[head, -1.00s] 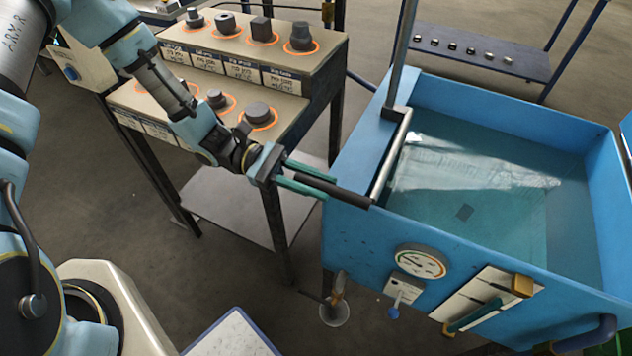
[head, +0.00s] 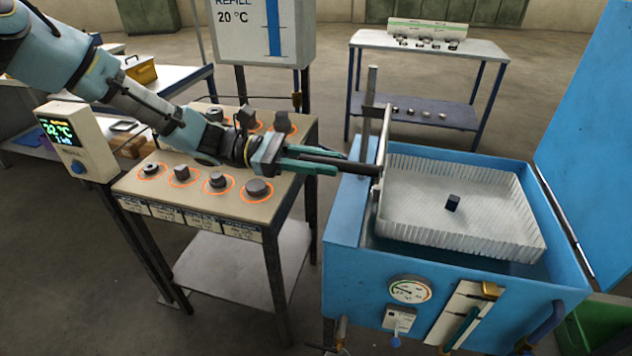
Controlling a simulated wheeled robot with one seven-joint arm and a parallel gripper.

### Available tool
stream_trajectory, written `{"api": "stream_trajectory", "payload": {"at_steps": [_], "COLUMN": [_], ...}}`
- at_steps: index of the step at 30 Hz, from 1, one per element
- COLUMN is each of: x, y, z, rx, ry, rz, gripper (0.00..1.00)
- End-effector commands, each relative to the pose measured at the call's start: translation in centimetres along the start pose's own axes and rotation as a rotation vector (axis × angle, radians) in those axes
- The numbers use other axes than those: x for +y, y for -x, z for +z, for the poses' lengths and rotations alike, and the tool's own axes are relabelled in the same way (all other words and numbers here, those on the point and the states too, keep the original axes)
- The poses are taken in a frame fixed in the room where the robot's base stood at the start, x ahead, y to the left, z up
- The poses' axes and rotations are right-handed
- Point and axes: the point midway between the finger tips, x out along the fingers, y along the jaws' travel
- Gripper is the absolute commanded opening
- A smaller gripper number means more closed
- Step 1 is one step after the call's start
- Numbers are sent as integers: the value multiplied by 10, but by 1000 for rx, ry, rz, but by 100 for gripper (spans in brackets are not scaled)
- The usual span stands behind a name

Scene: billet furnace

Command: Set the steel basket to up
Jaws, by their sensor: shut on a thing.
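The steel basket (head: 415,188) is a pale, wire-walled tray at the top of the blue tank (head: 350,274), roughly level with the tank's rim. A small dark block (head: 453,203) lies on its floor. A metal bracket joins the basket to an upright post (head: 369,95) at the tank's left side. A dark handle bar (head: 352,165) sticks out to the left from that bracket. My gripper (head: 330,162) is shut on this handle from the left. The part of the handle between the jaws is hidden.
A stepped table (head: 214,233) with several dark pieces in orange rings stands left of the tank, under my arm. A gauge (head: 410,289) and a small lever are on the tank's front. The raised blue lid (head: 590,140) stands at right. A shelf table (head: 430,49) is behind.

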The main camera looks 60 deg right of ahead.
Motion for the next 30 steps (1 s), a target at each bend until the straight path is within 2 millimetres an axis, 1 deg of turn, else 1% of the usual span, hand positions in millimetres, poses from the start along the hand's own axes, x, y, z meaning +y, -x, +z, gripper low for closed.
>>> {"api": "stream_trajectory", "payload": {"at_steps": [1,6,10,21,22,28,29,30], "x": [3,6,6,7,7,7,7,6], "y": [1,1,0,0,0,0,0,0], "z": [13,25,30,32,33,31,31,30], "rx": [-3,-3,-3,-6,-7,-4,-4,-3], "ry": [-4,-1,-1,-5,-5,-3,-3,-2], "rz": [2,2,2,2,2,1,1,1], "gripper": [0,0,0,0,30,52,56,57]}}
